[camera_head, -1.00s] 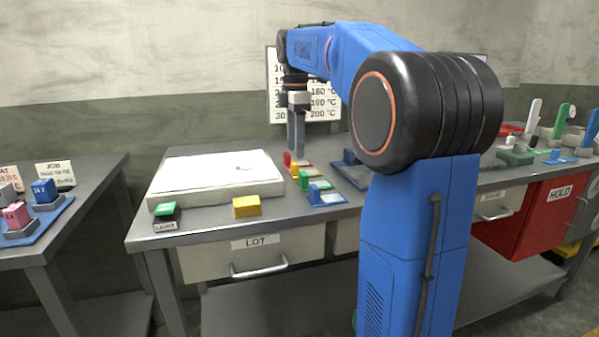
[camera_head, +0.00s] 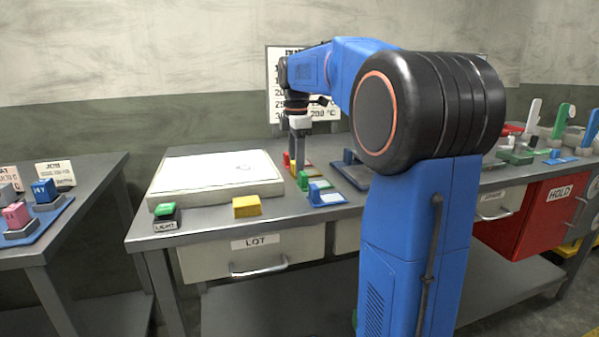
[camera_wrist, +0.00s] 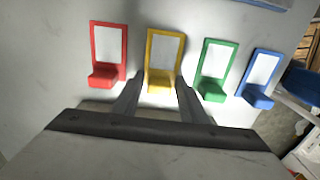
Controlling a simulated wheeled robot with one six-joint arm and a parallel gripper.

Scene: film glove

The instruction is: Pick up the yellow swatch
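The yellow swatch (camera_wrist: 162,56) is a yellow frame with a pale window and a raised yellow block at its near end. It lies on the grey table between the red swatch (camera_wrist: 107,55) and the green swatch (camera_wrist: 216,70) in the wrist view. My gripper (camera_wrist: 159,82) has its two fingers apart, one on each side of the yellow block. I cannot tell whether they touch it. In the head view, my gripper (camera_head: 299,165) points down at the swatch row, and its fingers largely hide the yellow swatch.
A blue swatch (camera_wrist: 260,78) lies right of the green one. In the head view a white light panel (camera_head: 215,172) lies left of the row. A loose yellow block (camera_head: 246,207) and a green light switch (camera_head: 166,212) sit near the front edge.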

